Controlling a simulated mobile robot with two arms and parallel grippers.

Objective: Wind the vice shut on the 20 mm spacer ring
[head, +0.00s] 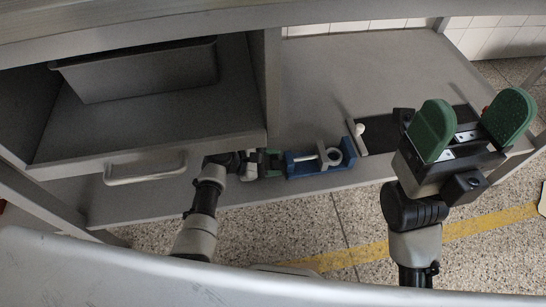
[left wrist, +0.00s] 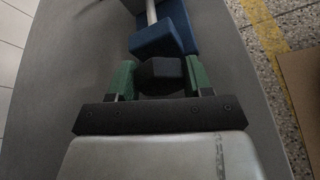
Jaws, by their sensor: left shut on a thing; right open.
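The blue vice (head: 306,170) lies on the lower shelf in the head view, with its pale screw rod (head: 304,158) running along it. The pale spacer ring (head: 332,156) sits inside the vice toward its right end; whether both jaws touch it is too small to tell. My left gripper (head: 271,162) is at the vice's left end. In the left wrist view, its green fingers (left wrist: 160,77) are shut on a dark faceted knob (left wrist: 160,72) beside the blue vice body (left wrist: 152,42); the ring is out of that view. My right gripper (head: 478,130) is open, empty and raised at the right.
A dark mat (head: 382,131) lies right of the vice, partly behind my right gripper. A grey bar with a pale round knob (head: 360,129) stands between them. A grey bin (head: 140,72) sits in the left compartment, above a drawer handle (head: 146,168). The shelf behind the vice is clear.

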